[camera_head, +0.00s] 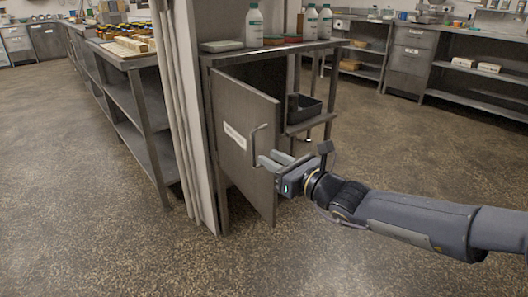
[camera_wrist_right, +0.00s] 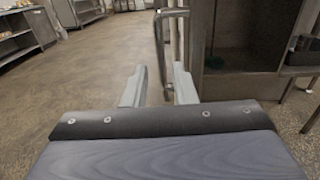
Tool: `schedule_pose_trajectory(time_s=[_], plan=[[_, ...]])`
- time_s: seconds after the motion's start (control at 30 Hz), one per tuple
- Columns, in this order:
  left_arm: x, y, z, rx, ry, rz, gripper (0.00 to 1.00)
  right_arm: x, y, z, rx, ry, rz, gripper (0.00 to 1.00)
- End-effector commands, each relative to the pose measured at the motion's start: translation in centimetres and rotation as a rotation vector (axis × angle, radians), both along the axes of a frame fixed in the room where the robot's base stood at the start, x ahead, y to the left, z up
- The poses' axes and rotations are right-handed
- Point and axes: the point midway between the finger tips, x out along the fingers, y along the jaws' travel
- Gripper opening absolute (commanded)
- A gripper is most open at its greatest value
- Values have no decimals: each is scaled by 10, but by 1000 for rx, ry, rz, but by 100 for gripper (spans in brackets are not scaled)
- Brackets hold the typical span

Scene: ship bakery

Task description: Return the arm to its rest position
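My right gripper (camera_head: 268,158) is at the end of my right arm, in front of the open grey cabinet door (camera_head: 236,178). Its two fingers are apart with nothing held between them. The door's metal bar handle (camera_head: 254,148) is close to the fingertips. In the right wrist view the handle (camera_wrist_right: 159,45) stands upright just beyond the open fingers (camera_wrist_right: 158,72); I cannot tell whether they touch it. My left gripper and left arm are not in view.
The door stands swung out from the cabinet under a metal table (camera_head: 275,50) with white bottles (camera_head: 254,24). A dark bin (camera_head: 304,108) sits on a shelf there. A pale post (camera_head: 182,100) stands left of the door. The floor (camera_head: 400,155) at right is clear.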

Motion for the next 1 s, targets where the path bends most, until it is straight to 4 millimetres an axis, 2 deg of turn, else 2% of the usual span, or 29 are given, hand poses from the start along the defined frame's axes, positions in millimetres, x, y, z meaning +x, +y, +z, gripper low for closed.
schedule_pose_trajectory(time_s=[0.37,0.47,0.57,0.63,0.73,0.9,1.0], plan=[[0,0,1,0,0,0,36,-3,-3,1,-6,-8,2,25],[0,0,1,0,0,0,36,-14,-9,9,-64,-75,20,25],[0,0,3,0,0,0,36,-44,-23,22,-218,-239,71,25],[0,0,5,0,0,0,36,-76,-37,28,-382,-395,128,25],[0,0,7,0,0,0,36,-127,-60,21,-651,-613,230,25],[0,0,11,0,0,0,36,-208,-106,-21,-1107,-889,444,25],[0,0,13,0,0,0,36,-244,-134,-50,-1328,-983,572,25]])
